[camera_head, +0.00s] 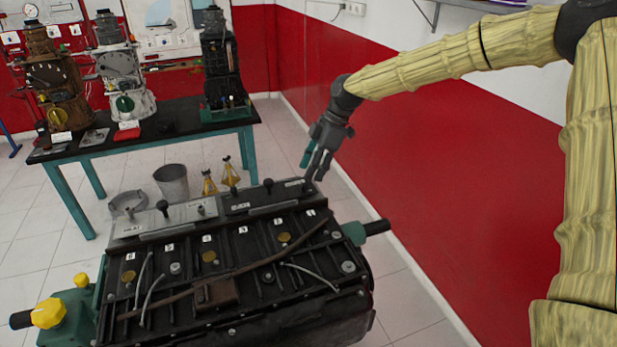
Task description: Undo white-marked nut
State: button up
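A long black engine trainer (230,258) fills the lower middle of the head view. Its top carries small white number labels, brass-coloured discs, round grey nuts or bolt heads and a few black knobs. A grey round nut or bolt head (348,267) sits near its right front. I cannot tell which nut bears the white mark at this size. My gripper (313,170) hangs above the far right end of the trainer, pointing down. Its fingers look spread, with nothing seen between them. It appears apart from the trainer.
A table (150,135) with several engine models stands at the back left. A grey bucket (172,184) and yellow stands (230,172) are on the floor behind the trainer. A red and white wall (450,170) runs along the right. Tiled floor is free at left.

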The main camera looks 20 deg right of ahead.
jog(key=v, duration=0.7)
jog(key=shift+r, duration=0.25)
jog(key=shift+s+d+f, duration=0.1)
